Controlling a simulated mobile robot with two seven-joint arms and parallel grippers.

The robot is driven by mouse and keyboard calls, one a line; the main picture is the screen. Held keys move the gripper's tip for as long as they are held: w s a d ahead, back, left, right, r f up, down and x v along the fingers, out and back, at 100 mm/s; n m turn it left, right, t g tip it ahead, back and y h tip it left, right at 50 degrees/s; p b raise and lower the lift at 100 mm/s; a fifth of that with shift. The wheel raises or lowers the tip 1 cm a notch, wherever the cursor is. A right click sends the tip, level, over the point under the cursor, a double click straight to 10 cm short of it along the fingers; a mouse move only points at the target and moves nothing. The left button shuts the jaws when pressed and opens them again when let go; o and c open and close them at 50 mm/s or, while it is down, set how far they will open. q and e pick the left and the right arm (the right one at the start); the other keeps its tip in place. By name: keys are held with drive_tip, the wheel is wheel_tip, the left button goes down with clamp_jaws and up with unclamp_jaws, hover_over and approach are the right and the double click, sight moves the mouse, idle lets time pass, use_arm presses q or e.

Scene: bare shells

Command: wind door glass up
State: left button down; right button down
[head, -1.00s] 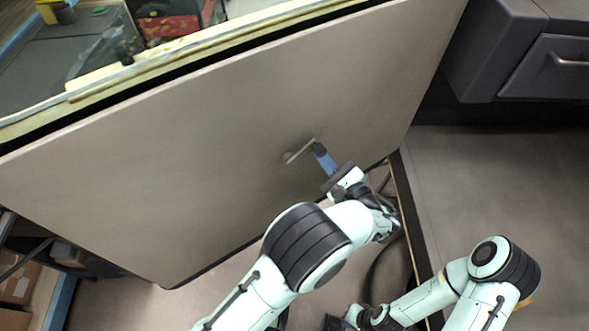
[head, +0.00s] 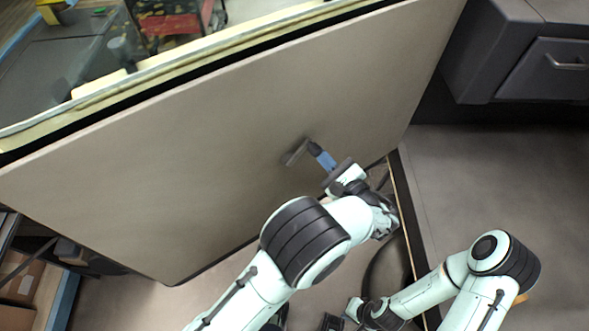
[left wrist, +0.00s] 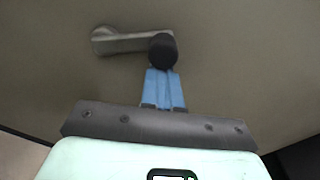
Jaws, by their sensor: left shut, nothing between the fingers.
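The grey door panel (head: 200,150) runs slanting across the head view. A metal window crank (head: 296,154) sticks out from its middle, with a dark knob (head: 314,147) at its free end. In the left wrist view the crank arm (left wrist: 125,43) lies nearly level, pivot at left and knob (left wrist: 162,50) at right. My left gripper (head: 321,155) has blue fingers close together, tips at the knob; I cannot tell whether they touch it. A pane of glass (head: 60,88) seems to show above the door's top edge. My right gripper (head: 345,316) is low in the head view, its fingers unclear.
A dark grey cabinet with a drawer (head: 550,68) stands at the upper right. Shelves with a cardboard box (head: 22,280) are at the lower left. Bare floor (head: 500,180) is open at the right.

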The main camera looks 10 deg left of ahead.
use_arm(q)
drive_tip(key=shift+s+a+r, duration=0.15)
drive_tip(key=shift+a+r, duration=0.1)
drive_tip(key=shift+r, duration=0.25)
drive_tip(key=shift+s+a+r+p, duration=0.2)
drive_tip(key=shift+r+p, duration=0.25)
drive_tip(key=shift+r, duration=0.2)
drive_tip(key=shift+s+a+r, duration=0.1)
drive_tip(key=shift+s, duration=0.05)
